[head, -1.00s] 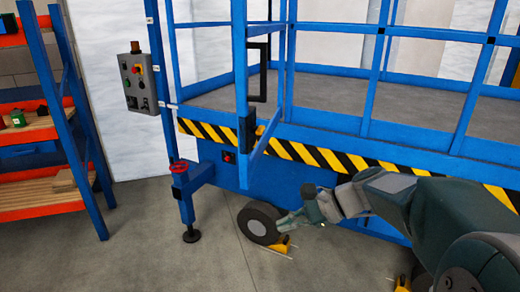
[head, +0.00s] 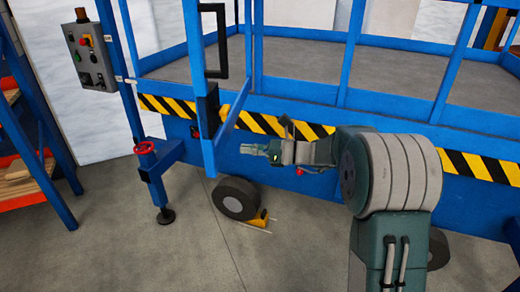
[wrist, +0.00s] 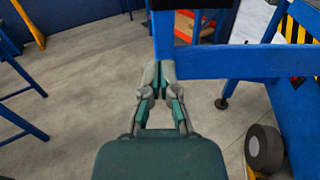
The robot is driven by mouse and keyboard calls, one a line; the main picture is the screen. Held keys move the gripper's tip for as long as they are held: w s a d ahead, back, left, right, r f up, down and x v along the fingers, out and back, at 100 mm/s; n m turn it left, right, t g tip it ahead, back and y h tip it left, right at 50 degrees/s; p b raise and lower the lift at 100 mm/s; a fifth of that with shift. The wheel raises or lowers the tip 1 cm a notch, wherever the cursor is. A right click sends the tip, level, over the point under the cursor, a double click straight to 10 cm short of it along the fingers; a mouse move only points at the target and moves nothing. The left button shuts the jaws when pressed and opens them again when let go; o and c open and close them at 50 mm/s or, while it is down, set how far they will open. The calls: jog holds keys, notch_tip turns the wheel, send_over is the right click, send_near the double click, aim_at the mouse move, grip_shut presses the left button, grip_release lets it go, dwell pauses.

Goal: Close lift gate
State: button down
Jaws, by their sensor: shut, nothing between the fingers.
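The lift gate (head: 200,120) is a blue frame swung open, standing out from the platform toward me. Its lower rail (head: 232,115) runs back to the lift, and a black latch block (head: 208,106) and a black handle (head: 222,45) are on it. My gripper (head: 248,150) is shut and empty, to the right of the gate's end post and just below its lower rail. In the wrist view, the fingertips (wrist: 160,68) point at the blue post (wrist: 163,28), with the rail (wrist: 235,62) to the right. I cannot tell whether they touch it.
The blue lift platform (head: 330,100) has a striped edge. A control box (head: 90,57) is on its left post. A stabilizer leg with a red handwheel (head: 143,148), a wheel (head: 237,198) and a yellow chock (head: 258,218) stand below. An orange-blue rack is at far left. Front floor is clear.

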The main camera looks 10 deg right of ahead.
aim_at(213, 146)
jog(key=x, duration=0.7)
jog(key=shift+a, duration=0.2)
